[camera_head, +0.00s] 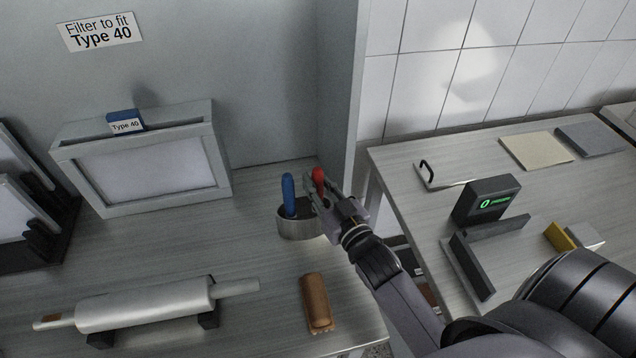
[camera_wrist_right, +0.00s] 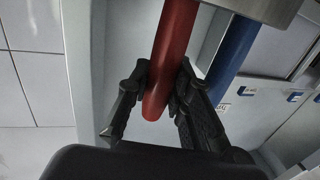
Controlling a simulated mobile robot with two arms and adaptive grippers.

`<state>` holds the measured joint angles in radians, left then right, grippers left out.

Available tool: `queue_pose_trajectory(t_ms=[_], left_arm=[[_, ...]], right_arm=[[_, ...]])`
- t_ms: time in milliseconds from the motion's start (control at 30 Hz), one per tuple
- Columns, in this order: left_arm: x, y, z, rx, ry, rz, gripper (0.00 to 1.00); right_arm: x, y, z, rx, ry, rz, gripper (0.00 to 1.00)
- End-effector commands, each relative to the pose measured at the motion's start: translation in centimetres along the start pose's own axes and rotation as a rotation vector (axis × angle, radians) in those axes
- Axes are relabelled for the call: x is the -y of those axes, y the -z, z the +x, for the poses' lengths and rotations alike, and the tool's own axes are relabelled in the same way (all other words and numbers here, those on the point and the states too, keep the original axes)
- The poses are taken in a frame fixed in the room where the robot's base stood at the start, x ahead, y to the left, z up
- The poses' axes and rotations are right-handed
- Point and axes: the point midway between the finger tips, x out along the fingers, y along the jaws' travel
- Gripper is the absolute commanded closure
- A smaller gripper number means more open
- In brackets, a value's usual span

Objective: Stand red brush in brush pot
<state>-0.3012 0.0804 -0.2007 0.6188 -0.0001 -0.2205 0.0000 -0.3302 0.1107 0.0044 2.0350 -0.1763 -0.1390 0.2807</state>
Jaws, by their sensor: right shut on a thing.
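The red brush (camera_head: 318,180) stands roughly upright at the right side of the brush pot. My right gripper (camera_head: 322,199) is shut on its handle, and the red handle (camera_wrist_right: 172,50) also shows between the fingers (camera_wrist_right: 160,88) in the right wrist view. The brush pot (camera_head: 299,226) is a grey metal cup on the left table. Its rim edge (camera_wrist_right: 262,9) shows at the top of the right wrist view. I cannot tell whether the red brush's lower end is inside the pot. My left gripper is not in view.
A blue-handled brush (camera_head: 288,194) stands in the pot. A brown-handled tool (camera_head: 316,300) and a roller (camera_head: 145,304) lie in front. A framed filter (camera_head: 150,166) stands behind left. A grey partition (camera_head: 341,95) rises close behind my gripper.

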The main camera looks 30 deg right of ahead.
Motion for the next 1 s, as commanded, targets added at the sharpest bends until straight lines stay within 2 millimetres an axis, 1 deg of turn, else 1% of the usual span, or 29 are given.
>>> queue_pose_trajectory(t_ms=[33,333,567,667,767,833,1000], left_arm=[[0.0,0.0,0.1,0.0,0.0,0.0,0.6],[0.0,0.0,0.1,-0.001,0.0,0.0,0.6],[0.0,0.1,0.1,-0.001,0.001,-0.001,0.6],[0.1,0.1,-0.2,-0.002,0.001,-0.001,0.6],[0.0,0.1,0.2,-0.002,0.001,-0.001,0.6],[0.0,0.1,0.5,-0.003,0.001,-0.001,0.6],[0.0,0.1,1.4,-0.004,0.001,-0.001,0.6]], right_arm=[[0.0,-0.2,0.0,0.001,0.0,0.0,0.79],[0.0,-0.1,0.0,0.001,0.0,0.0,0.6],[0.0,-0.1,0.0,0.0,0.0,0.0,0.6],[0.0,0.3,0.0,0.0,0.0,0.0,0.6],[0.0,0.0,-0.9,0.002,0.0,0.0,0.6],[0.0,-0.2,-2.0,0.004,0.0,0.0,0.6],[0.0,-0.2,-5.5,0.005,-0.001,0.0,0.6]])
